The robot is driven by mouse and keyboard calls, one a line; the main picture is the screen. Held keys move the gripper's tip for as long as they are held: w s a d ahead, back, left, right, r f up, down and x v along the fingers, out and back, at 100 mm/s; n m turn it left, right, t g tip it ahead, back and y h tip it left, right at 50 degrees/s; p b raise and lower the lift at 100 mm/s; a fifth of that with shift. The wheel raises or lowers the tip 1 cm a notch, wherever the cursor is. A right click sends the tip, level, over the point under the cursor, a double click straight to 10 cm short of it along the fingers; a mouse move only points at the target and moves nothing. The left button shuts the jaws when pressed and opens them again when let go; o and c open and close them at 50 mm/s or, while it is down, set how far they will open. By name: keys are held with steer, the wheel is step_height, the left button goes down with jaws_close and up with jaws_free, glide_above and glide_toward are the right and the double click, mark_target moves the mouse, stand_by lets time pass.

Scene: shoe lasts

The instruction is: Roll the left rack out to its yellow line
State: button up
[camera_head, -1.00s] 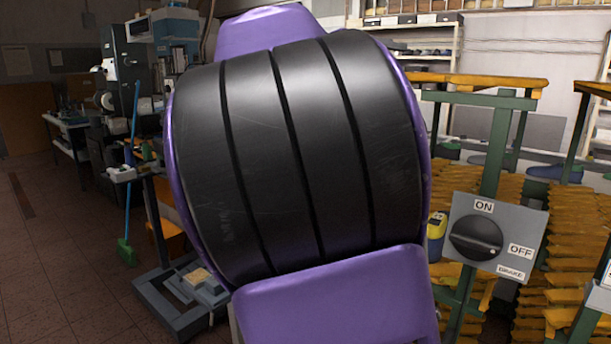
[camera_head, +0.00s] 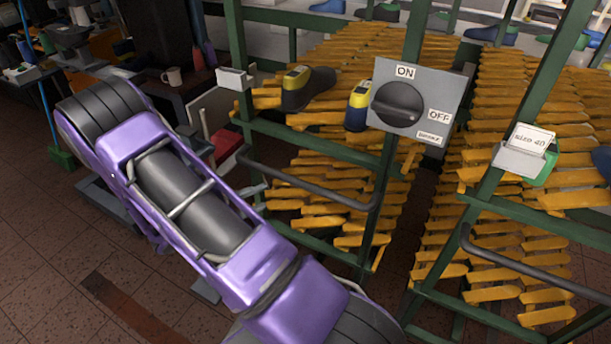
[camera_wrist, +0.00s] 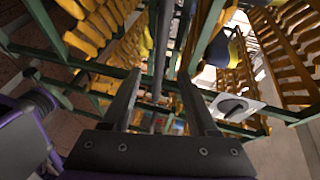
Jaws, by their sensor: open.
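The left rack (camera_head: 245,75) is a green frame with rows of orange-yellow wooden pegs. A dark handle bar (camera_head: 320,188) crosses its front. A grey brake plate (camera_head: 455,85) is on its right post, and its black knob (camera_head: 397,104) appears turned towards OFF. In the wrist view my gripper (camera_wrist: 160,85) is open. A grey bar (camera_wrist: 160,45), probably the handle, shows between the fingers; I cannot tell whether it touches them. The brake plate also shows in the wrist view (camera_wrist: 250,104). My gripper cannot be made out clearly in the head view. No yellow line shows.
A second green rack (camera_head: 490,185) with a "size 40" card (camera_head: 530,138) and its own handle (camera_head: 520,270) stands close on the right. Shoe lasts (camera_head: 308,88) sit on the left rack's pegs. The tiled floor (camera_head: 60,240) at the left front is open, with a dark reddish strip (camera_head: 125,305).

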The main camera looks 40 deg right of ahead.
steer(key=d+f, duration=0.3)
steer(key=d, duration=1.3)
steer(key=shift+d, duration=0.15)
jaws_close()
stand_by(0.8)
